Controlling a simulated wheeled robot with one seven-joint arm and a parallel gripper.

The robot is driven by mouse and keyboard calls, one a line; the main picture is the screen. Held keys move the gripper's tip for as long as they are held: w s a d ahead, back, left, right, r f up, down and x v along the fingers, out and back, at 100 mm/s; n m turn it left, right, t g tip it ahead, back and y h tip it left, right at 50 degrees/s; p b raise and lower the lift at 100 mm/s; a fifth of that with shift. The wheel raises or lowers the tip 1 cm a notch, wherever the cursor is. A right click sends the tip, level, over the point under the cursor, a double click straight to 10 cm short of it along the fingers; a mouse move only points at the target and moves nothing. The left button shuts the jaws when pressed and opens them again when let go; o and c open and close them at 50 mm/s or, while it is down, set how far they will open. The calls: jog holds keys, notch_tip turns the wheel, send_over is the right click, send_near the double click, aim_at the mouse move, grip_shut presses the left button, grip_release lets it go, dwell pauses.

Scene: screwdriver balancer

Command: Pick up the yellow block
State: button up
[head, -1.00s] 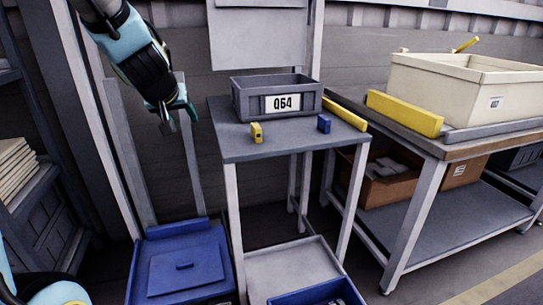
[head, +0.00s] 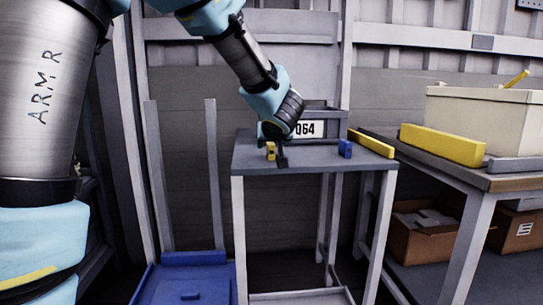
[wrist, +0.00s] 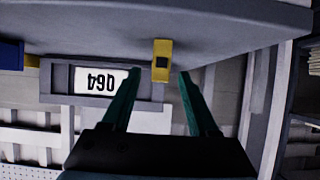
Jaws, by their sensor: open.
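The small yellow block (head: 270,151) with a dark square on its face stands on the small grey table (head: 310,162), in front of the grey bin. The yellow block (wrist: 162,60) appears between and just beyond the fingertips, nearer the right one. I see no contact with it.
The grey bin (head: 330,117) labelled Q64 stands behind the block. A small blue block (head: 345,148) stands to the right. A long yellow bar (head: 372,142) lies at the table's right edge. A bench with a larger yellow bar (head: 442,145) and a cream crate (head: 480,118) is further right.

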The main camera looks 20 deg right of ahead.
aim_at(270, 148)
jog(key=b+x, duration=0.1)
jog(key=x, duration=0.3)
jog(key=shift+w+f+b, duration=0.15)
jog(key=shift+b, duration=0.25)
jog(key=shift+w+d+f, duration=0.15)
jog(key=shift+w+d, duration=0.05)
jog(key=shift+w, duration=0.35)
jog(key=shift+c, duration=0.3)
grip_shut()
